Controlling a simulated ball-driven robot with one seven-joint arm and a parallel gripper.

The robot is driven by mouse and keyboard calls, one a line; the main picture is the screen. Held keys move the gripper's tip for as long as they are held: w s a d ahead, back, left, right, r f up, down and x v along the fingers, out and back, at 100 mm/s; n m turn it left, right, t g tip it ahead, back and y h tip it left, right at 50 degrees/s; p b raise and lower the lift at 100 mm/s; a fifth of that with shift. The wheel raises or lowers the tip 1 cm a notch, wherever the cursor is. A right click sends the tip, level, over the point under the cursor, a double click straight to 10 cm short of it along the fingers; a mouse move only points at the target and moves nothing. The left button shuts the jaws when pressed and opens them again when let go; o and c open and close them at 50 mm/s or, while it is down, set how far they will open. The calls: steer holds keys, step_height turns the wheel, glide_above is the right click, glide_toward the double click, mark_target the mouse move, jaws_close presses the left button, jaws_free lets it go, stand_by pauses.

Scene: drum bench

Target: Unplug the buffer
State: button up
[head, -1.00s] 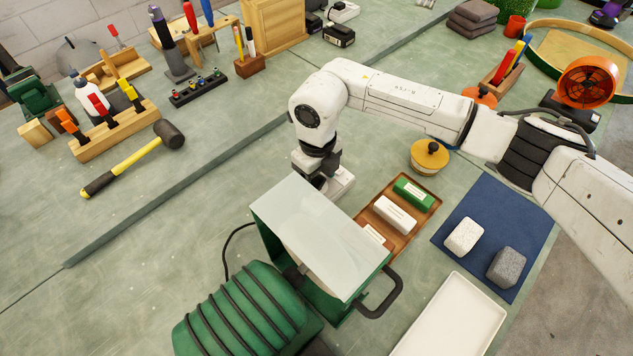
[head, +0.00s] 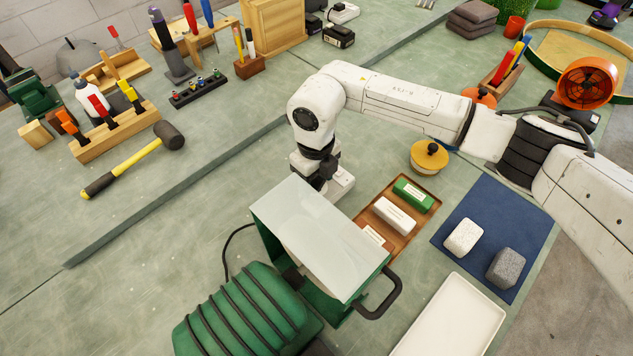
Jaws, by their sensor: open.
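The buffer (head: 240,312) is a green ribbed machine at the lower middle, with a pale clear shield (head: 320,235) and a black handle at its right. Its black cord (head: 226,258) loops out on the left and passes behind the shield, so its plug end is hidden. My gripper (head: 318,178) points down just behind the shield's far edge. It is open, but its fingertips are mostly hidden, and I cannot tell whether they touch anything. A white block-like part (head: 343,183) shows beside it; I cannot tell whether it is an outlet.
A wooden tray (head: 437,207) with green and white bars lies right of the shield. A yellow-lidded pot (head: 429,156), a blue mat (head: 478,253) with two blocks, and a white tray (head: 452,318) are farther right. A mallet (head: 135,160) lies left. The bench between is clear.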

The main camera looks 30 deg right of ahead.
mark_target(315, 180)
steer(key=shift+s+a+f, duration=0.2)
steer(key=shift+a+f, duration=0.05)
steer(key=c, duration=0.4)
steer(key=shift+d, duration=0.1)
jaws_close()
steer(key=shift+w+r, duration=0.1)
steer(key=shift+r, duration=0.1)
steer(key=shift+r+p, duration=0.5)
steer(key=shift+p, duration=0.05)
steer(key=shift+r+p, duration=1.65)
steer(key=shift+r, duration=0.85)
steer(key=o, duration=0.5)
jaws_free()
